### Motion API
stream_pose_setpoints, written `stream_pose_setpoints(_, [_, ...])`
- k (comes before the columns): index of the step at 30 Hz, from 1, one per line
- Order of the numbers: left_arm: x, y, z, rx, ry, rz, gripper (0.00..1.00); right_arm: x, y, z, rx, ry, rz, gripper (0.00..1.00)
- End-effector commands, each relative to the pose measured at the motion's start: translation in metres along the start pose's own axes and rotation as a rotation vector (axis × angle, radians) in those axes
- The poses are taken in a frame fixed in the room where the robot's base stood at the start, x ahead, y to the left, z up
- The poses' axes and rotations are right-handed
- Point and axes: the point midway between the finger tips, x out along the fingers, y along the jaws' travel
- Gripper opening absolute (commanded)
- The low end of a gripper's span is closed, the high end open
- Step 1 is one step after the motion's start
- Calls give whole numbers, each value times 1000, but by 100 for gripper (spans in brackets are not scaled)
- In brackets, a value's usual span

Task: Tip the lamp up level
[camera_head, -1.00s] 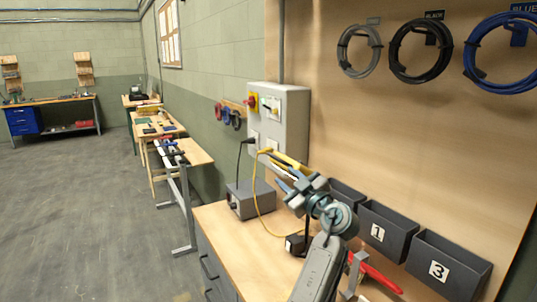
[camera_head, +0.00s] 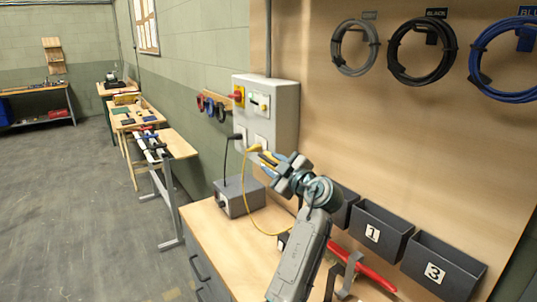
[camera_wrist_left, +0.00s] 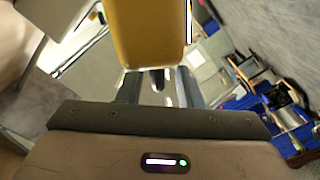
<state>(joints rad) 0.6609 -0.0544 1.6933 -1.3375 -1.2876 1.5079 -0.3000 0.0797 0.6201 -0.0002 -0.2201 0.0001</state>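My left gripper (camera_head: 270,165) is raised above the bench, in front of the grey switch box on the wall. My right gripper is not in view.
The grey switch box (camera_head: 270,108) is close behind the gripper, with a yellow cable (camera_head: 253,205) hanging below. A grey unit (camera_head: 238,197) stands on the bench (camera_head: 222,232). Dark bins (camera_head: 382,232) and a red-handled tool (camera_head: 375,277) lie to the right. Cable coils hang above.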

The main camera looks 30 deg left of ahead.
Motion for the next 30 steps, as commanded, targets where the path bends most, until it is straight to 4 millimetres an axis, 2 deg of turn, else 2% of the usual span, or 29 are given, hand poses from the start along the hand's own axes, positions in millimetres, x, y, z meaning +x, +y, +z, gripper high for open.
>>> stream_pose_setpoints(1, [8, 2, -3, 2, 1, 0, 33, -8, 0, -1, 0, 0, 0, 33])
stream_pose_setpoints(6, [23, 1, -1, 0, 0, 1, 33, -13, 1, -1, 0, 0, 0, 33])
stream_pose_setpoints(16, [26, 0, 1, 0, -1, 1, 33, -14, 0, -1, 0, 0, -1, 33])
stream_pose_setpoints(17, [26, 0, 1, 0, -1, 1, 29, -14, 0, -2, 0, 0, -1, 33])
stream_pose_setpoints(21, [26, 0, 1, 0, -1, 1, 1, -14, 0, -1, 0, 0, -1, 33])
stream_pose_setpoints(30, [26, 0, 1, 1, -1, 1, 0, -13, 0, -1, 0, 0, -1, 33])
